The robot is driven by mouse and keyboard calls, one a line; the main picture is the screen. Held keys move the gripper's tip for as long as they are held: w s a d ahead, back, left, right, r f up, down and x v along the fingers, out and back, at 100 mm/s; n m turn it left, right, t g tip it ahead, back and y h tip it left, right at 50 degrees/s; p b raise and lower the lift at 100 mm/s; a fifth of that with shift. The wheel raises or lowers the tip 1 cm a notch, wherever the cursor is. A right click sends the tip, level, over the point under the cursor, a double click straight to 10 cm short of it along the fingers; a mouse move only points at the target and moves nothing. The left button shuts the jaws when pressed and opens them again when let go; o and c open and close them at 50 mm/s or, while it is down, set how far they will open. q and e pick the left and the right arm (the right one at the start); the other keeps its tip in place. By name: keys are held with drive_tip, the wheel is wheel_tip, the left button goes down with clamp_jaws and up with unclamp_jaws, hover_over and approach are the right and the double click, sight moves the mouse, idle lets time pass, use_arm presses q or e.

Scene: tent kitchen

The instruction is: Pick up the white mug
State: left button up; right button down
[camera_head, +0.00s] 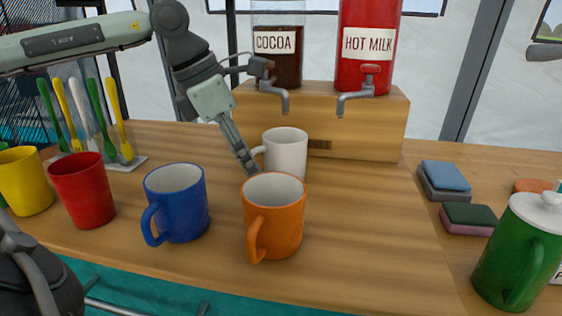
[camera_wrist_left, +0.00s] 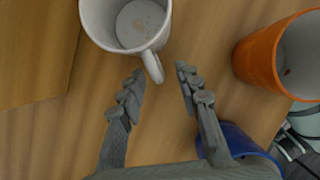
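The white mug (camera_head: 286,153) stands upright on the wooden counter, in front of the wooden dispenser stand and behind the orange mug. In the left wrist view the white mug (camera_wrist_left: 127,22) is at the top, its handle pointing down towards the gap between my fingers. My left gripper (camera_head: 250,168) is beside the mug on its handle side. In the left wrist view my left gripper (camera_wrist_left: 160,82) is open, with the handle's end near or just between the fingertips and nothing clamped. My right gripper is not clearly in view.
The orange mug (camera_head: 274,217) stands close in front, with a blue mug (camera_head: 180,207) and red cup (camera_head: 82,190) to its left. The dispenser stand (camera_head: 375,124) is right behind. Sponges (camera_head: 446,178) and a green container (camera_head: 512,255) are at right. Counter right of the orange mug is clear.

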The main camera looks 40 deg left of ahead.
use_arm(q)
clamp_jaws()
drive_tip(key=shift+r, duration=0.1)
idle(0.3)
drive_tip(key=shift+r, duration=0.1)
use_arm(e)
drive_tip(key=shift+s+d, duration=0.1)
